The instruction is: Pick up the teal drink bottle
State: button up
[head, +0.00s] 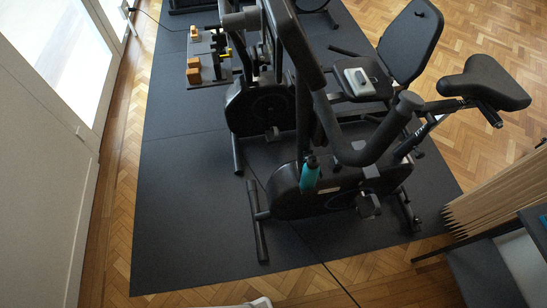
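The teal drink bottle (310,175) stands upright, or nearly so, against the dark body of the nearer exercise bike (290,198). It has a dark cap, and its lower end meets the bike's housing; I cannot tell what holds it there. The bike's handlebar and post rise close above and to the right of the bottle. My gripper is not in view.
A black mat (185,220) lies under the bikes on the herringbone parquet, clear at the left. A second bike (255,105) stands behind. A low rack (210,72) holds yellow and orange blocks. Wooden slats (500,195) and shelving stand at the right. A dark cable crosses the floor.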

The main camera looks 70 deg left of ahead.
aim_at(311, 169)
jog(key=u, duration=1.3)
